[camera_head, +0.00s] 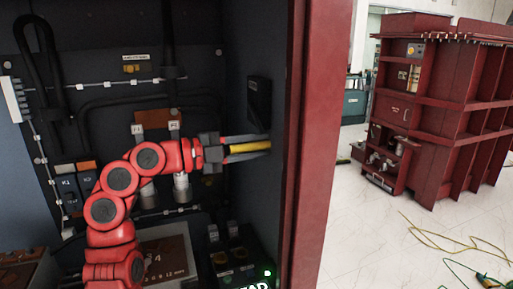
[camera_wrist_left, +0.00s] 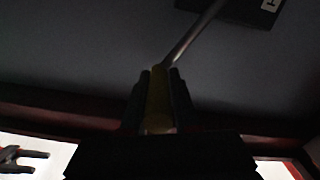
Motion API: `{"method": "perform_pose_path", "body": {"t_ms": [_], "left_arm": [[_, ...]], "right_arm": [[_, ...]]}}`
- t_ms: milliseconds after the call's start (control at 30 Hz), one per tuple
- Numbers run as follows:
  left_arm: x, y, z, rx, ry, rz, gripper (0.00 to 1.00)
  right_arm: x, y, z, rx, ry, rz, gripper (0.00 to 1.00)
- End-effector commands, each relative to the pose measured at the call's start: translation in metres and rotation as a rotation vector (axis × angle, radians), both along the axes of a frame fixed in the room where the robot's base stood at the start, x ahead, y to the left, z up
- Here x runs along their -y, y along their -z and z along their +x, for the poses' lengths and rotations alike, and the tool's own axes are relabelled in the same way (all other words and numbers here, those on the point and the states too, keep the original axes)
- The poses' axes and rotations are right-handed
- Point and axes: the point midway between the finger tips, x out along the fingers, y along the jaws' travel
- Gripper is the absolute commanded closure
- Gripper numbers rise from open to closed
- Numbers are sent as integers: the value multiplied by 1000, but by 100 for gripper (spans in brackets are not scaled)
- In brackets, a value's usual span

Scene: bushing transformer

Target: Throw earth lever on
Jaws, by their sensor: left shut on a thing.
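The earth lever's yellow handle (camera_head: 250,147) is by the right inner wall of the dark cabinet in the head view. My left gripper (camera_head: 262,145) reaches it from the left, with one finger above and one below, and is shut on it. In the left wrist view the yellow grip (camera_wrist_left: 158,98) sits between the dark fingers of my left gripper (camera_wrist_left: 159,75). A metal rod (camera_wrist_left: 190,40) runs from it up and right to a dark box (camera_wrist_left: 250,10) with a white label. A dark two-pronged shape, seemingly my right gripper (camera_wrist_left: 40,161), shows at lower left, prongs apart.
A dark box (camera_head: 259,103) is on the cabinet wall above the handle. The red cabinet frame (camera_head: 325,140) stands just right of it. Cables and terminals line the back panel. A red ribbed transformer tank (camera_head: 455,110) stands outside, with yellow cable (camera_head: 440,238) on the floor.

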Motion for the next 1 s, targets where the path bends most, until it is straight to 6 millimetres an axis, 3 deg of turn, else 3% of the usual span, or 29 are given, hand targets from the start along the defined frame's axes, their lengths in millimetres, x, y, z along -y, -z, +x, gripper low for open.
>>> {"method": "perform_pose_path", "body": {"t_ms": [133, 667, 700, 800, 833, 1000], "left_arm": [[-1, 9, 2, -6, -6, 3, 100], [-3, 12, 4, -12, -10, 5, 100], [-3, 12, 4, -12, -10, 5, 67], [-3, 12, 4, -11, -10, 4, 49], [-3, 12, 4, -11, -10, 4, 43], [-3, 11, 3, -9, -9, 2, 43]], "right_arm": [[0, 7, 0, 0, 0, 0, 50], [0, 9, 0, 0, 0, 0, 50], [0, 9, 0, 0, 0, 0, 50], [0, 9, 0, 0, 0, 0, 50], [0, 9, 0, 0, 0, 0, 50], [0, 9, 0, 0, 0, 0, 50]]}}
